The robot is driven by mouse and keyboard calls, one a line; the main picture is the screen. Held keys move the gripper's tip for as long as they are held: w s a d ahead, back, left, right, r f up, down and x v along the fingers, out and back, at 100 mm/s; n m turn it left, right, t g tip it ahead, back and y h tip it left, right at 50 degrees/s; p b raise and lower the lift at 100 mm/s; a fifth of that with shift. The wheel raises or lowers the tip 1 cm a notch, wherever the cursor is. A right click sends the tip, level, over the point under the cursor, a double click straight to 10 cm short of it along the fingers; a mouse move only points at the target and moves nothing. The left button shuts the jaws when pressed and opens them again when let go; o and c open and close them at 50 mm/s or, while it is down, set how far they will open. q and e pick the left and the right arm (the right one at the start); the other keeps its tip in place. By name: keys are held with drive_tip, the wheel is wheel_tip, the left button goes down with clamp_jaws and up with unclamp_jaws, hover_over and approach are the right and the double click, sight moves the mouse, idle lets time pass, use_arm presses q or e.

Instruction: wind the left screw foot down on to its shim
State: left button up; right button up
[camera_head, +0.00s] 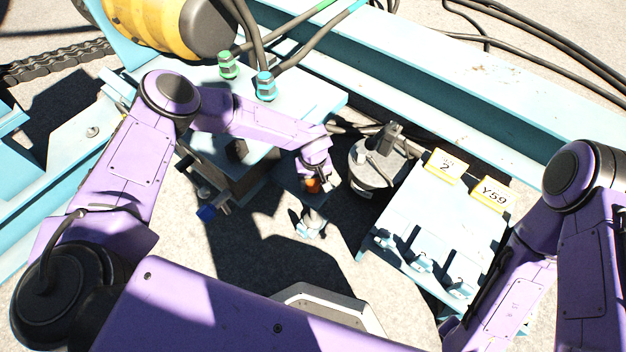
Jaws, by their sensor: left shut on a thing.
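My left arm reaches in from the left, and its purple wrist points down at the middle of the picture. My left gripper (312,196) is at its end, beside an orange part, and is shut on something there. The held thing, which I take to be the left screw foot, is mostly hidden by the wrist and jaws. A small pale-blue piece (310,226) shows just below the gripper; I cannot tell whether it is part of the foot. I cannot make out the shim. My right arm is at the right edge, and its gripper is out of sight.
A pale-blue box with yellow labels (493,193) stands right of the gripper. A round grey metal part (372,168) is between them. A blue frame beam (430,75) crosses behind. Green (228,66) and blue (265,88) hose fittings are near my left forearm. Black cables lie at the top right.

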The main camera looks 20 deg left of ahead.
use_arm(q)
drive_tip(key=shift+w+r+m, duration=0.1)
drive_tip(key=shift+w+m, duration=0.05)
drive_tip(key=shift+m, duration=1.05)
drive_tip(key=o, duration=1)
wheel_tip(320, 180, up, 10)
drive_tip(key=p, duration=0.3)
drive_tip(key=shift+r, duration=0.2)
